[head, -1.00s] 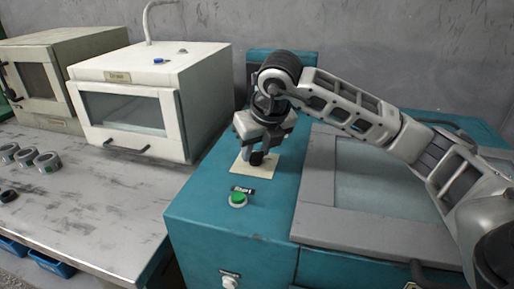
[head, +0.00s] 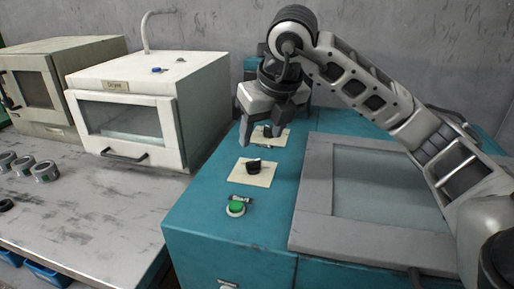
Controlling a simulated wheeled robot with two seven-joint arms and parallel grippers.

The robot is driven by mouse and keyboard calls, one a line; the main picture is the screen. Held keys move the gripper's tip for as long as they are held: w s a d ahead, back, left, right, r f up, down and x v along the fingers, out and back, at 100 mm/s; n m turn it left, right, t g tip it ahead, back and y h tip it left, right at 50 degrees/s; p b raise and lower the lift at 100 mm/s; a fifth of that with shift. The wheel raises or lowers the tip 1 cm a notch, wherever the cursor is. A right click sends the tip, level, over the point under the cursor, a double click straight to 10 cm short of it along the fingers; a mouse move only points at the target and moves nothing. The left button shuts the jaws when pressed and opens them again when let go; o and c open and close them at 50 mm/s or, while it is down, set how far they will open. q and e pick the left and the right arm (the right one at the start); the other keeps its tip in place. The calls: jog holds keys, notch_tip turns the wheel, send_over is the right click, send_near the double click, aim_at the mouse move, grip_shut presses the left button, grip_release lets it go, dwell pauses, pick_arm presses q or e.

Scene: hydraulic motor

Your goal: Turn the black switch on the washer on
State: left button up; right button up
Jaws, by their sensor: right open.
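The washer is the teal cabinet (head: 215,205) with a grey-framed lid (head: 315,205). The black switch (head: 254,167) sits on a cream plate (head: 240,177) on its top, behind a green button (head: 235,208). My right gripper (head: 258,145) is above and behind the switch, fingers pointing down, apart from it. It is open and holds nothing visible. Behind it, a second pale plate (head: 283,137) is partly hidden by the fingers. The left gripper is not in view.
A white dryer (head: 200,75) and a beige oven-like box (head: 90,50) stand at the left on a grey bench (head: 95,215). Several metal rings (head: 45,171) lie on the bench. My right arm spans above the lid.

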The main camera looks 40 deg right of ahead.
pick_arm(q)
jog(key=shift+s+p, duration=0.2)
jog(key=shift+p, duration=0.4)
pick_arm(e)
jog(key=v, duration=0.7)
jog(key=shift+r, duration=0.25)
